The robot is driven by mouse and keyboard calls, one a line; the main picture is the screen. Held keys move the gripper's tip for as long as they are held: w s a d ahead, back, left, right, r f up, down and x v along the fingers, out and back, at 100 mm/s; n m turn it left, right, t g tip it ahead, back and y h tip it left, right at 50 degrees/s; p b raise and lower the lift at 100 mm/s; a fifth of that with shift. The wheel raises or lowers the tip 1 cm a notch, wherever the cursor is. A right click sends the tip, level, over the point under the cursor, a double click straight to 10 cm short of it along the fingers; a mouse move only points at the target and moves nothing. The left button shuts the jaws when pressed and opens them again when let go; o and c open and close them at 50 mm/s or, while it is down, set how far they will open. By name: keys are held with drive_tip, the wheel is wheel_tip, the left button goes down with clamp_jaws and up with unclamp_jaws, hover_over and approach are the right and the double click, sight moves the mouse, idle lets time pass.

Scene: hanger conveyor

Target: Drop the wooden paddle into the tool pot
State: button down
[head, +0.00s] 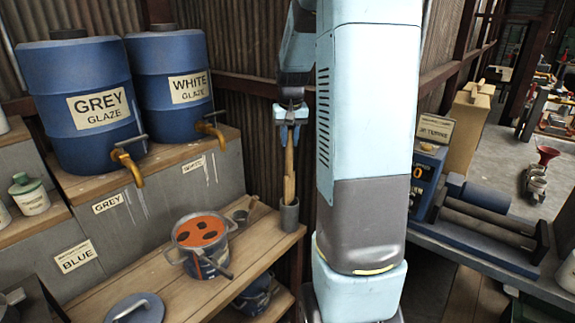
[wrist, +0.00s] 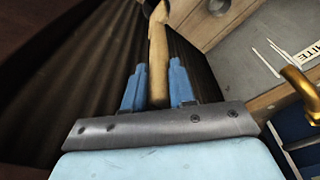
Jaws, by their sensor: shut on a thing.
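The wooden paddle (head: 289,182) hangs roughly upright below my gripper (head: 290,137), at the right end of the wooden bench. My gripper is shut on its upper part. In the wrist view, the paddle (wrist: 158,45) runs between the two blue fingers of my gripper (wrist: 158,72). The tool pot (head: 289,218) is a small grey cylinder on the bench, directly under the paddle in the head view. The paddle's lower end meets the pot's mouth there; I cannot tell how deep it is inside.
A pot of orange glaze (head: 202,238) stands on the bench left of the tool pot, with a small dark ladle (head: 241,215) between them. Two blue glaze drums (head: 85,100) with brass taps stand at the back left. A corrugated wall is behind my gripper.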

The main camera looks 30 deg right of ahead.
sight(290, 174)
drive_tip(key=shift+f, duration=4.8)
drive_tip(key=c, duration=0.9)
unclamp_jaws()
drive_tip(key=shift+c, duration=0.2)
drive_tip(key=shift+r, duration=0.1)
